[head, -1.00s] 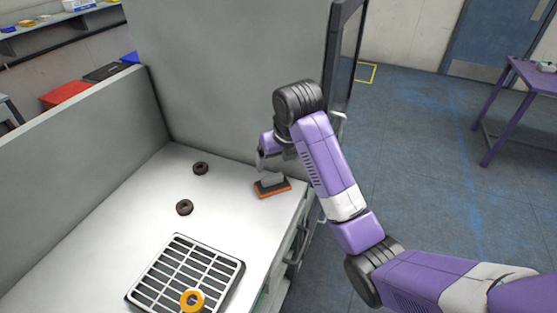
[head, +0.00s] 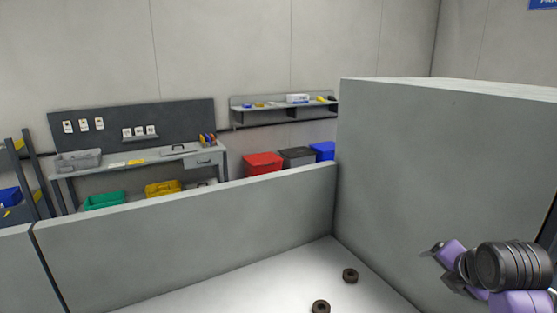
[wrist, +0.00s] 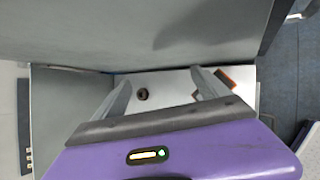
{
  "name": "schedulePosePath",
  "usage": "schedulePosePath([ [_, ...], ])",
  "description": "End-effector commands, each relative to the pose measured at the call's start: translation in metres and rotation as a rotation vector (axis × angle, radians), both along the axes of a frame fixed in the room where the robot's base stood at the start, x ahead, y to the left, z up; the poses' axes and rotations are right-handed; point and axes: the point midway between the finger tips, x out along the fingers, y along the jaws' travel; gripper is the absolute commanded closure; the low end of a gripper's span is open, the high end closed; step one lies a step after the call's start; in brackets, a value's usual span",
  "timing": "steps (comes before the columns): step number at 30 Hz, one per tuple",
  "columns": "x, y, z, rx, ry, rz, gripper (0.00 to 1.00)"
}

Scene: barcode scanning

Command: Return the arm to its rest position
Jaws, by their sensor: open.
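My arm shows at the right edge of the head view, purple with a black joint. My gripper (head: 438,258) is in front of the tall grey panel, above the white worktop (head: 245,285). In the wrist view its two grey fingers (wrist: 160,80) are spread apart with nothing between them. The worktop lies some way beyond the fingertips. An orange and dark block (wrist: 232,77) lies on it, to the right of the fingers.
Two dark rings, one nearer (head: 321,306) and one farther (head: 350,275), lie on the worktop. A low grey wall (head: 190,235) and a tall grey panel (head: 440,180) enclose it. Beyond are a bench (head: 140,160) and red (head: 263,164), dark and blue bins.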

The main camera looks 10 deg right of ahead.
Motion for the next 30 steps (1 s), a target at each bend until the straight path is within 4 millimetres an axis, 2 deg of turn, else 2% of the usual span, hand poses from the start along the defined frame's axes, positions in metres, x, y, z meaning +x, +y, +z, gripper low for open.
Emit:
schedulePosePath([
  [6, 0.011, 0.023, 0.006, 0.351, -0.401, -0.291, 0.15],
  [11, -0.004, 0.056, -0.002, 0.682, -0.654, -0.453, 0.15],
  [14, -0.023, 0.078, -0.009, 0.898, -0.780, -0.533, 0.15],
  [20, -0.076, 0.120, -0.023, 1.284, -0.947, -0.644, 0.15],
  [30, -0.189, 0.178, -0.040, 1.796, -1.030, -0.749, 0.15],
])
